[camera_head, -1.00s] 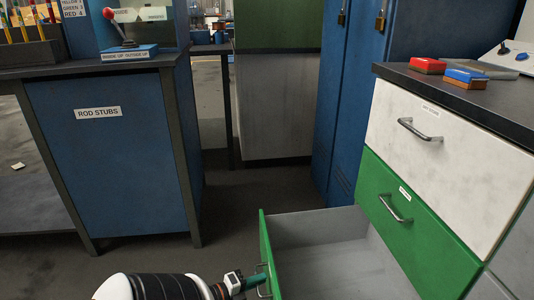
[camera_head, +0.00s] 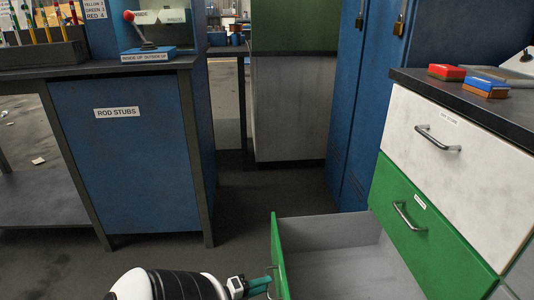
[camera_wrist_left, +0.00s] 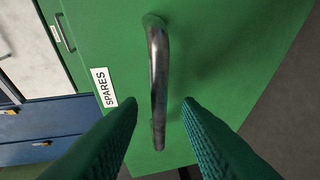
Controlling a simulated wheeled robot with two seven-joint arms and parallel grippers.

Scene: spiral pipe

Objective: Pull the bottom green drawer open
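The bottom green drawer stands pulled far out; its grey inside (camera_head: 345,260) is empty where visible, and its green front (camera_head: 277,250) faces left in the head view. Its metal handle (camera_wrist_left: 158,80) and "SPARES" label (camera_wrist_left: 104,88) show in the left wrist view. My left gripper (camera_head: 264,284) is at the outer side of this front. In the left wrist view its two teal fingers (camera_wrist_left: 159,103) are apart, one on each side of the handle, with gaps on both sides. My right gripper is not in view.
A closed green drawer (camera_head: 440,235) and a white drawer (camera_head: 425,105) sit above in the cabinet. Blue lockers (camera_head: 358,110) stand behind. A "ROD STUBS" blue bench unit (camera_head: 130,160) stands left, with open floor between.

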